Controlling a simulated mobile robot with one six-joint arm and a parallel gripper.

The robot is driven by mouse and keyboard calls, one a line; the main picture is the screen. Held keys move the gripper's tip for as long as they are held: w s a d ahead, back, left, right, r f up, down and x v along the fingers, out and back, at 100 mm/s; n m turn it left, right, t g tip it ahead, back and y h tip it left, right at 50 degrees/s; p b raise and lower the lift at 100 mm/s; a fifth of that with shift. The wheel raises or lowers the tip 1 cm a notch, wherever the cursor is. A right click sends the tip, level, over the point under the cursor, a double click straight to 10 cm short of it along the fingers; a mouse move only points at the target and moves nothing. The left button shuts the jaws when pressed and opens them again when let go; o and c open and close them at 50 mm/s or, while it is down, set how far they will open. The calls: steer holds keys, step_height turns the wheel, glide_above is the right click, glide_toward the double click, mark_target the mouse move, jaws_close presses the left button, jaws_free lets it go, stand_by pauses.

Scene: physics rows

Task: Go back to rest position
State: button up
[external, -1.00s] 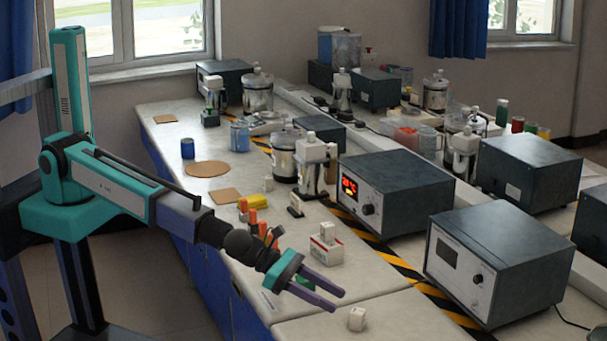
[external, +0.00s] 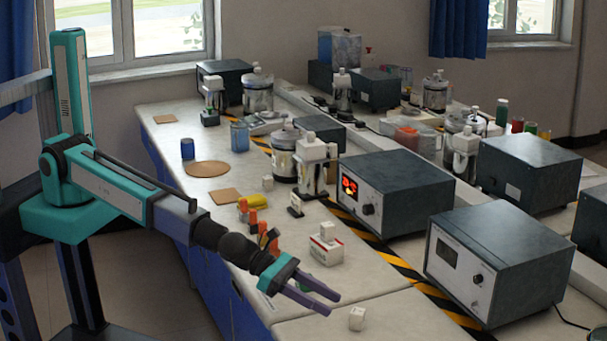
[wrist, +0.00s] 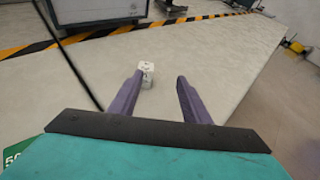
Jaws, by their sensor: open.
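My gripper (external: 334,304) is open and empty, with its two purple fingers apart above the front part of the white bench (external: 400,322). A small white block (external: 357,318) stands on the bench just beyond and to the right of the fingertips. It also shows in the wrist view (wrist: 146,73), close to the left fingertip; whether they touch I cannot tell. My teal and purple arm reaches out from the left.
A white and red box (external: 326,249) and orange-handled items (external: 254,221) are on the bench near my wrist. Grey instrument boxes (external: 500,255) stand at right, behind yellow-black tape (external: 395,265). Metal vessels (external: 284,158) stand further back. Floor left of the bench is clear.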

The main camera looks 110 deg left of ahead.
steer(key=s+d+f+n+h+b, duration=0.2)
steer(key=d+n+b, duration=0.1)
steer(key=d, duration=0.7)
steer(key=s+d+f+n+h+b, duration=0.2)
steer(key=d+f+n, duration=0.1)
steer(key=d, duration=0.6)
steer(key=s+a+f+n+g+y+p, duration=0.25)
steer(key=s+a+f+n+g, duration=0.25)
steer(key=s+a+f+n, duration=0.55)
steer(key=s+a+f+n+g+y+p, duration=0.1)
steer(key=s+a+f+n+g+y, duration=0.4)
steer(key=s+a+f, duration=1)
steer(key=s+a+f+n+g+h+p, duration=0.1)
steer(key=s+f+n+g, duration=0.1)
steer(key=s, duration=0.8)
steer(key=s+a+f+n+g+h, duration=0.1)
steer(key=s+a+f+n+g, duration=0.1)
steer(key=s+n, duration=0.5)
steer(key=s+a+f+n+g+h+p, duration=0.1)
steer(key=s+f+n+g, duration=0.3)
steer(key=s, duration=0.9)
steer(key=shift+a+n+g+p, duration=0.2)
steer(key=shift+n+g+p, duration=0.1)
steer(key=shift+n+g, duration=0.5)
